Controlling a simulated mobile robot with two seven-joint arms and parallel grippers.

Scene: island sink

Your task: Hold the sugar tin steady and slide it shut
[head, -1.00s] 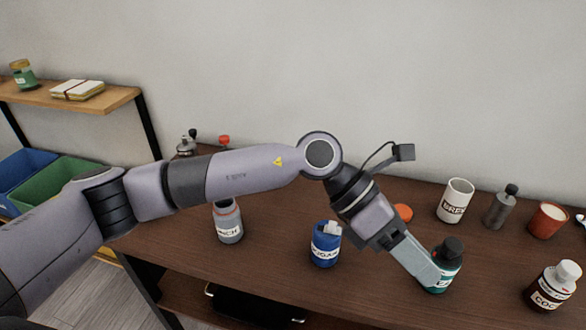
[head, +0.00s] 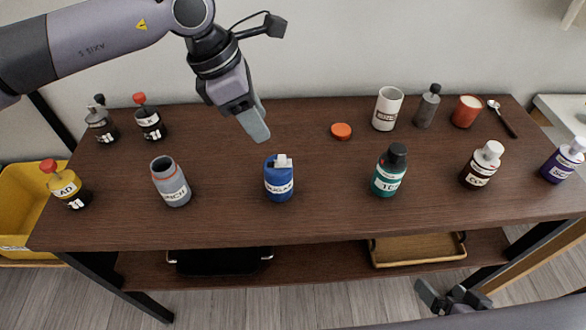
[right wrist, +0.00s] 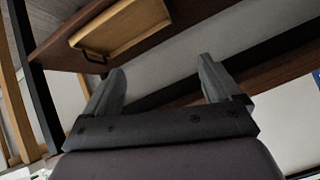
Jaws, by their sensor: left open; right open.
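The sugar tin (head: 278,183) is blue with a white label and stands upright near the front middle of the table. A pale piece (head: 283,161) shows at its top, with a dark patch beside it; how far the lid is open is too small to tell. My left gripper (head: 257,134) is open and points down, above and behind the tin, apart from it. My right gripper (head: 446,302) is open and empty, low in front of the table; its spread fingers also show in the right wrist view (right wrist: 158,85).
A grey open jar (head: 171,185) stands left of the tin and a teal jar (head: 389,172) right of it. An orange lid (head: 341,131) lies behind. Several bottles and cups line the table (head: 240,225). A wooden tray (head: 418,250) sits on the lower shelf.

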